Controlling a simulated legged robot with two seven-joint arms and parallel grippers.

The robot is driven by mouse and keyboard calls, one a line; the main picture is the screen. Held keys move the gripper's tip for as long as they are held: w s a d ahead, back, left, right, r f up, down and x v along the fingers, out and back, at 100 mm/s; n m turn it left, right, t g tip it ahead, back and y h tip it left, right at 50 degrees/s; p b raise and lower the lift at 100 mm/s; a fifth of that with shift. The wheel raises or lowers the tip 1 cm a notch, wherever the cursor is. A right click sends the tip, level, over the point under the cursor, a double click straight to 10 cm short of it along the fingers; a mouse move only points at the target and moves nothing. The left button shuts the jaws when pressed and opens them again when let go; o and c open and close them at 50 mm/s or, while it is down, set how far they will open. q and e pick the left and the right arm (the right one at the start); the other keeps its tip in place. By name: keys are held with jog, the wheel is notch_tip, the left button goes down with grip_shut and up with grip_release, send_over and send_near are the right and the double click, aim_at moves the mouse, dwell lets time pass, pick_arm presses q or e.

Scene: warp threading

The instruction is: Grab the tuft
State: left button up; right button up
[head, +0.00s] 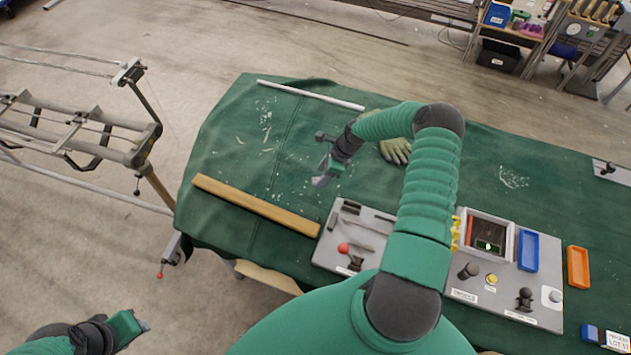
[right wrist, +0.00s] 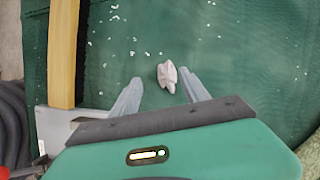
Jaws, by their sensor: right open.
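A small pale pinkish-white tuft (right wrist: 166,74) shows over the green cloth in the right wrist view. It sits between the fingertips of my right gripper (right wrist: 159,80), closer to the right-hand finger. The two fingers are apart, with a gap on the left of the tuft. In the head view my right gripper (head: 323,179) hangs over the middle of the green-covered table; I cannot make out the tuft there. My left gripper (head: 142,326) is at the bottom left, off the table, and its finger opening cannot be made out.
A wooden bar (head: 255,204) lies along the table's near left side, a white rod (head: 310,95) at the back. A glove (head: 395,150) lies behind my right arm. A grey tool tray (head: 355,235) and a control panel (head: 505,265) stand in front. White scraps dot the green cloth (head: 225,150).

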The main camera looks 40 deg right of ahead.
aim_at(317, 180)
jog(key=f, duration=0.2)
jog(key=w+f, duration=0.1)
jog(key=shift+d+f+p, duration=0.25)
jog(key=shift+d+p, duration=0.05)
jog(key=shift+d+f, duration=0.6)
jog(key=shift+s+a, duration=0.1)
jog(key=shift+a+r, duration=0.15)
jog(key=shift+a, duration=0.15)
jog(key=shift+c, duration=1.2)
jog(key=shift+w+a+r, duration=0.1)
jog(key=shift+w+a, duration=0.1)
jog(key=shift+a, duration=0.35)
jog(key=c, duration=0.5)
jog(key=shift+w+a, duration=0.1)
jog(key=shift+c, duration=1.1)
grip_shut()
jog(key=shift+s+d, duration=0.2)
jog(key=shift+d, duration=0.5)
pick_arm(q)
jog(key=d, duration=0.1)
jog(key=d+r, duration=0.1)
jog(key=d, duration=0.1)
jog(key=shift+r, duration=0.3)
pick_arm(e)
jog(key=shift+a, duration=0.1)
